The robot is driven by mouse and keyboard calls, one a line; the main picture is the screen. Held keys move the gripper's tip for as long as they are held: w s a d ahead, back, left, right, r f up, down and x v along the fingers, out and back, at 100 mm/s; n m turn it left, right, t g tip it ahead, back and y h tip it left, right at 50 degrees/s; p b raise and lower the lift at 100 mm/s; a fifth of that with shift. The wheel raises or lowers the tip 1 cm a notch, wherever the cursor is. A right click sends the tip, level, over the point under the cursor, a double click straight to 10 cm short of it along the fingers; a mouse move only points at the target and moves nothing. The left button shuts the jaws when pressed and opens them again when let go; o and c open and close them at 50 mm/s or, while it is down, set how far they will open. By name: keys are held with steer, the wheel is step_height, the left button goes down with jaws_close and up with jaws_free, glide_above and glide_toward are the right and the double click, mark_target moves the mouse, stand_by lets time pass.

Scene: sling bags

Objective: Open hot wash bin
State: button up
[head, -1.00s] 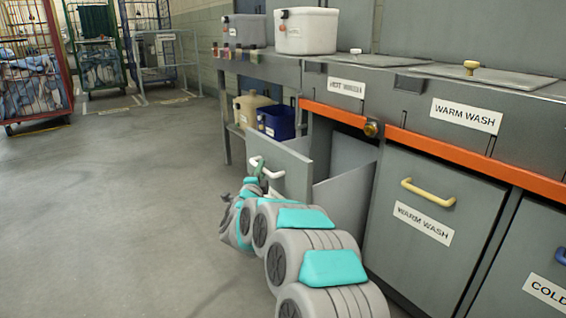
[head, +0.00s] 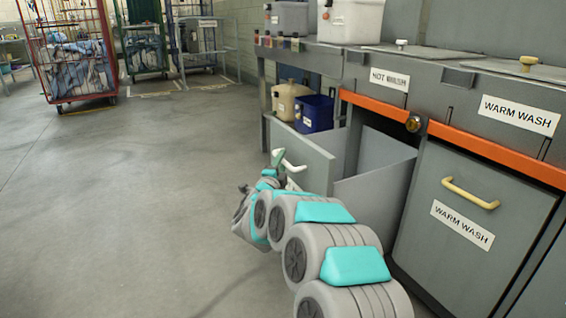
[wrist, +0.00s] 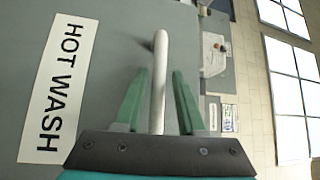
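The hot wash bin (head: 298,158) is a grey bin under the counter, standing pulled out with a wide gap behind its front. Its open inside and grey side panel (head: 375,180) show. The white bin handle (head: 293,163) is on its front and runs between my fingers in the wrist view (wrist: 161,75). My gripper (wrist: 158,72) has its two green fingers apart, one on each side of the handle, with gaps visible. In the head view my gripper (head: 277,160) is at the handle, partly hidden by my arm. The HOT WASH label (wrist: 58,88) is left of my fingers.
The warm wash bin (head: 450,235) beside it is shut, with a yellow handle. A blue container (head: 314,115) and a beige jug (head: 290,102) stand on a low shelf behind the open bin. The floor to the left is clear. A red cage cart (head: 75,60) stands far left.

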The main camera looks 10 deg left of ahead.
steer(key=shift+o, duration=0.6)
steer(key=shift+d, duration=0.1)
steer(key=shift+s, duration=0.1)
steer(key=s+a+f, duration=0.1)
steer(key=s, duration=0.6)
steer(key=shift+s, duration=0.25)
